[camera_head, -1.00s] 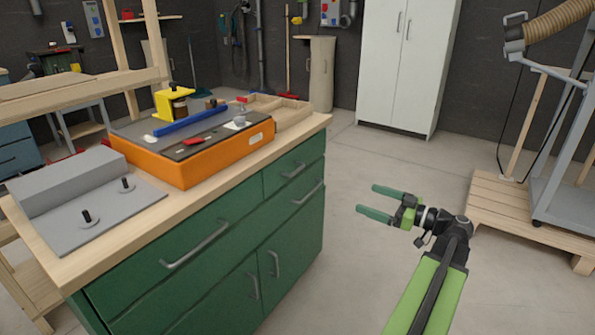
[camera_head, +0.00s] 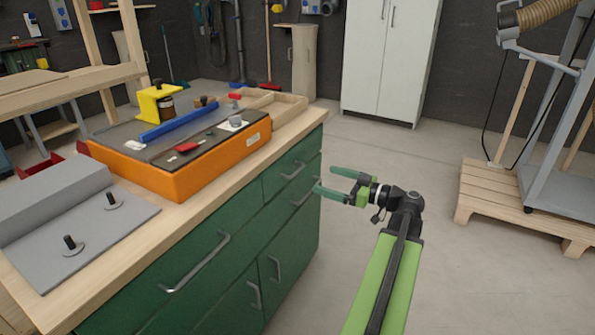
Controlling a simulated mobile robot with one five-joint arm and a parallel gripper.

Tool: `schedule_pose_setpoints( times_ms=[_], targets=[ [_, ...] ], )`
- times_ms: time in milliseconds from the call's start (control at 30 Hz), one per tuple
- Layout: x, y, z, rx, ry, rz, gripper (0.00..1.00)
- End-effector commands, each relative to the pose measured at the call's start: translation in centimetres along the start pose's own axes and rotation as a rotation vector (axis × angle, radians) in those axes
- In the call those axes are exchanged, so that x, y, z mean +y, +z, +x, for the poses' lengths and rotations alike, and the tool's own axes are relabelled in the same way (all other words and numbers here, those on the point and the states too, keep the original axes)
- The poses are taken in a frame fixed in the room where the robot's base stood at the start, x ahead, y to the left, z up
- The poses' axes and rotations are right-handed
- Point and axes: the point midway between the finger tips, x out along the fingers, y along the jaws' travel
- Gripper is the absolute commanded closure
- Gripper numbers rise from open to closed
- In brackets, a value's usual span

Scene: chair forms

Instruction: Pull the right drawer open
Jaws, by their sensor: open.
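The green cabinet (camera_head: 225,290) under the wooden worktop has its drawer fronts facing right. At its far right end is a drawer (camera_head: 281,178), which looks shut, with a grey bar handle (camera_head: 293,171). Another bar handle (camera_head: 305,195) sits just below it. My gripper (camera_head: 324,179) is open and empty, with green fingers pointing left toward these handles. Its lower fingertip appears close to the right end of the lower handle in the picture; I cannot tell the depth gap, and no grip shows.
A wide left drawer with a handle (camera_head: 196,264) and doors with vertical handles (camera_head: 254,295) are nearer me. An orange box (camera_head: 190,172) stands on the worktop. A wooden pallet (camera_head: 490,195) lies right. The floor (camera_head: 390,160) between is clear.

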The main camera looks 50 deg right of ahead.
Motion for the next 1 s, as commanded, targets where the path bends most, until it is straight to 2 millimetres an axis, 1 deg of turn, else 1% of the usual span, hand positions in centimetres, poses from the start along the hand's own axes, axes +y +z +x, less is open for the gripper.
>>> schedule_pose_setpoints(
  times_ms=[33,300,400,500,633,867,900,1000],
  targets=[
    [0.0,0.0,1.3,0.0,-0.002,0.0,0.0],
    [0.3,0.0,7.6,0.0,0.003,0.0,0.0],
    [0.4,0.0,9.4,0.0,0.005,0.0,0.0],
    [0.4,0.0,10.6,0.0,0.006,0.0,0.0],
    [0.4,0.0,11.4,0.0,0.008,0.0,0.0],
    [0.4,0.0,11.4,0.0,0.008,0.0,0.0],
    [0.4,0.0,11.4,0.0,0.008,0.0,0.03],
    [0.4,0.0,11.4,0.0,0.009,0.0,0.16]
  ],
)
